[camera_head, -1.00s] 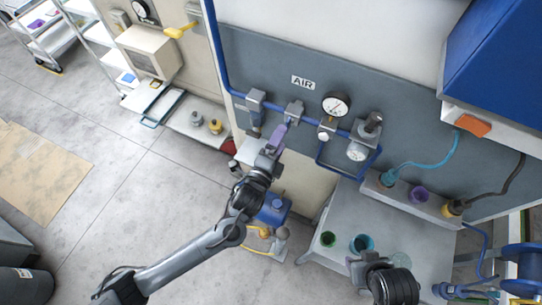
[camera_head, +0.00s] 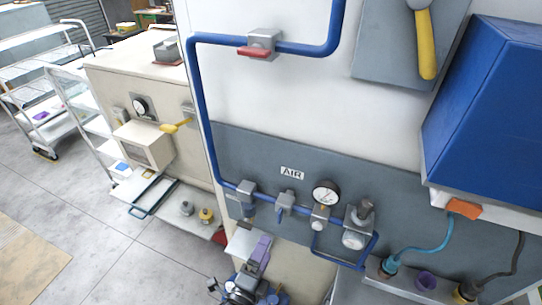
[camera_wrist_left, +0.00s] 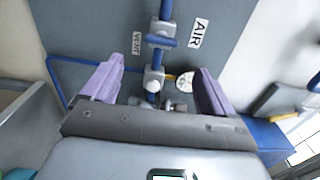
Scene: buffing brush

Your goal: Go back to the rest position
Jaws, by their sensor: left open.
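My left gripper (camera_head: 262,250) is low in the head view, in front of the wall panel and below the blue air pipe. Its two purple fingers stand wide apart in the left wrist view (camera_wrist_left: 158,72), with nothing between them. A small valve (camera_head: 286,203) on the pipe is above the gripper in the head view. It also shows beyond the fingers in the left wrist view (camera_wrist_left: 160,40), apart from them. My right gripper is out of view.
A pressure gauge (camera_head: 326,194) and a regulator (camera_head: 358,225) sit on the pipe to the right. A blue box (camera_head: 495,120) juts from the wall. A beige cabinet (camera_head: 130,90) stands left.

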